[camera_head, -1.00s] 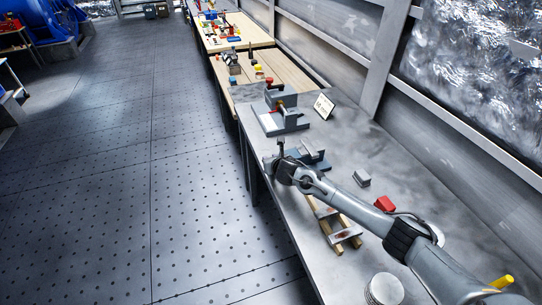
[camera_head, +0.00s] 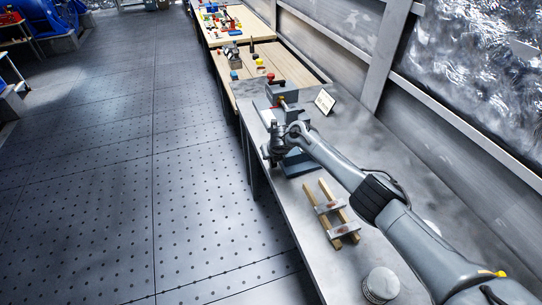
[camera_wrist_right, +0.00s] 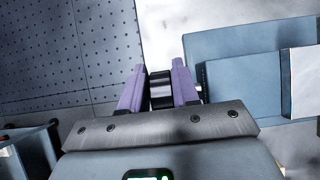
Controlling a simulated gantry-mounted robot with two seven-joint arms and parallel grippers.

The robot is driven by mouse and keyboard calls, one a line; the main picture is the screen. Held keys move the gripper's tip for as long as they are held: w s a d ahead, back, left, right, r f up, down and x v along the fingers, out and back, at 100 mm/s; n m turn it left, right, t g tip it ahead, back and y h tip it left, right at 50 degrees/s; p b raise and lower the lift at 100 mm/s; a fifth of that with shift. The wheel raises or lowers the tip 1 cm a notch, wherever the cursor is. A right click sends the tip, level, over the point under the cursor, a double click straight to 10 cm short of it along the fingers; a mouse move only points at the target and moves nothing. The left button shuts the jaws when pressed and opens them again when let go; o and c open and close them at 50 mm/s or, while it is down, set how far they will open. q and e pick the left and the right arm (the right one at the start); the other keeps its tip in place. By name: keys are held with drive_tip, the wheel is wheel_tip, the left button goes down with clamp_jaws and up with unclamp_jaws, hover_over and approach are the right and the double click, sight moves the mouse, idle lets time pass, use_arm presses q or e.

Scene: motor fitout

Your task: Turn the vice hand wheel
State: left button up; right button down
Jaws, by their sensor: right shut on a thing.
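The vice (camera_head: 296,165) is a blue-grey block on the grey workbench in the head view, partly covered by my right arm. It also fills the right side of the right wrist view (camera_wrist_right: 235,55). Its hand wheel (camera_wrist_right: 161,90) shows there as a black ridged cylinder, seen edge-on, at the vice's left end. My right gripper (camera_wrist_right: 160,85) is shut on the hand wheel, with a purple finger on each side. In the head view my right gripper (camera_head: 273,156) is at the bench's left edge. My left gripper is not in view.
A second grey fixture (camera_head: 283,95) stands just beyond, with a small sign (camera_head: 324,101) to its right. A wooden frame with metal bars (camera_head: 332,212) and a round white container (camera_head: 381,285) lie nearer. Open floor (camera_head: 150,200) lies left of the bench.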

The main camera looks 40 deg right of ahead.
drive_tip(key=c, duration=1.1)
unclamp_jaws()
drive_tip(key=shift+o, duration=0.9)
drive_tip(key=shift+r, duration=0.1)
drive_tip(key=shift+s+r+p, duration=0.3)
drive_tip(key=shift+r, duration=0.25)
drive_tip(key=p+v, duration=0.2)
drive_tip(key=v, duration=0.7)
drive_tip(key=shift+s, duration=0.15)
drive_tip(key=shift+a, duration=0.1)
